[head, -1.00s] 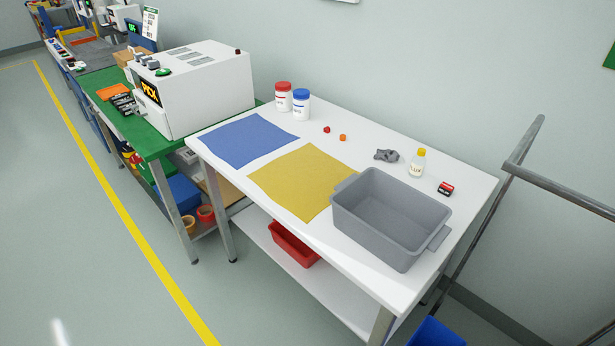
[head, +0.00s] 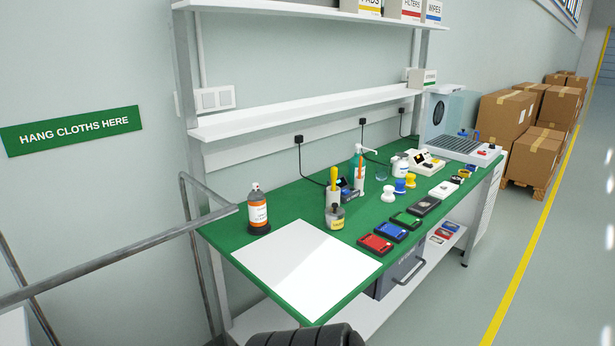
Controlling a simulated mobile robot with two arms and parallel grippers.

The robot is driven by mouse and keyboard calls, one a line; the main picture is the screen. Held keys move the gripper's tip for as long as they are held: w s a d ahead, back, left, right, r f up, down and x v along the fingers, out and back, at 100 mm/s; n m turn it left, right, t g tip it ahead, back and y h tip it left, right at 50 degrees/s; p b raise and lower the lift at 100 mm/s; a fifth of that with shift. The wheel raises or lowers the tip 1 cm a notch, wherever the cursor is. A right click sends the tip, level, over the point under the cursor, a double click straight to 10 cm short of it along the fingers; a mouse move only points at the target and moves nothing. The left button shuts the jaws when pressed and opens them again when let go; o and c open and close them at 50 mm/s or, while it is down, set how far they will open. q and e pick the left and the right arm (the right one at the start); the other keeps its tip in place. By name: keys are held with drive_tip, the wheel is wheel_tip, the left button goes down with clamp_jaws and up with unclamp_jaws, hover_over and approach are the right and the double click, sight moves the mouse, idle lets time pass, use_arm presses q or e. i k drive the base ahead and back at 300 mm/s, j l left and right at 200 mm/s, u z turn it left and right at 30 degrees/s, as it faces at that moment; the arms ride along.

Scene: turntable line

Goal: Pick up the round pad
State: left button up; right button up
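I cannot pick out the round pad for certain in the head view. Small round items, one dark with yellow (head: 457,179), lie near the far end of the green bench (head: 283,235), too small to identify. Knob-shaped pieces stand nearer: a white one (head: 387,193), a blue one (head: 399,186) and a yellow one (head: 410,180). Neither of my grippers is in view. A dark ribbed part at the bottom edge may be mine.
A white sheet (head: 306,268) covers the bench's near end, beside an orange-labelled bottle (head: 258,210). Red (head: 375,244), blue and green flat cases line the front edge. A metal rail (head: 130,257) crosses at left. Aisle floor (head: 450,290) is clear at right.

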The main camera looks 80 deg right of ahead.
sight(410, 183)
drive_tip(key=z, duration=3.4)
